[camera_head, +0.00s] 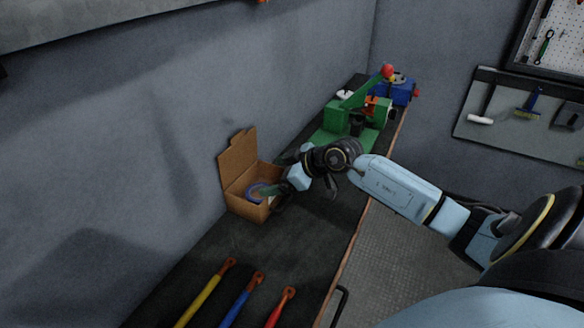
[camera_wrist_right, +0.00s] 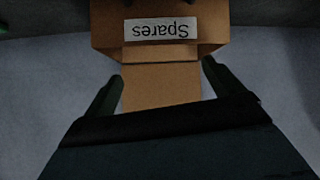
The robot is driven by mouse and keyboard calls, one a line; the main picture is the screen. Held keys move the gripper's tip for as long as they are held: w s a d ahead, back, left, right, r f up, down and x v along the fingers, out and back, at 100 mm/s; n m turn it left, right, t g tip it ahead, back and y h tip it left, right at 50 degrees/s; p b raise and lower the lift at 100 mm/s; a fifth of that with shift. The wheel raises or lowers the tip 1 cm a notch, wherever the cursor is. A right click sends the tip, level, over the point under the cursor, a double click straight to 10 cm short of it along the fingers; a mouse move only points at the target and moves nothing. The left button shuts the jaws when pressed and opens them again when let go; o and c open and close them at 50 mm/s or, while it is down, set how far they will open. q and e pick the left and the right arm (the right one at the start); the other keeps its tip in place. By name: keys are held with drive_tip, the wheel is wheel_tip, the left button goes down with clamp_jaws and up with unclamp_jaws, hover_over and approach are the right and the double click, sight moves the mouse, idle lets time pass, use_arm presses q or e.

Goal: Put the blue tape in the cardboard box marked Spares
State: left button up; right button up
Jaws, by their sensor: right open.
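The cardboard box (camera_head: 237,166) stands open on the dark bench against the wall, its flap raised. In the right wrist view the box (camera_wrist_right: 160,52) shows a white "Spares" label, upside down. A blue-purple ring that looks like the blue tape (camera_head: 251,188) shows inside the box mouth, partly hidden by the box and my gripper. My left gripper is not in view.
Yellow, blue and red handled tools (camera_head: 238,308) lie on the near bench. A green machine (camera_head: 350,125) and a blue vise-like item (camera_head: 402,92) stand at the far end. Bare bench lies between the box and the handled tools.

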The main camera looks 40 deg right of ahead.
drive_tip(key=v, duration=0.5)
drive_tip(key=shift+s+d+r, duration=0.15)
drive_tip(key=shift+s+r, duration=0.05)
drive_tip(key=shift+s, duration=0.1)
idle(0.9)
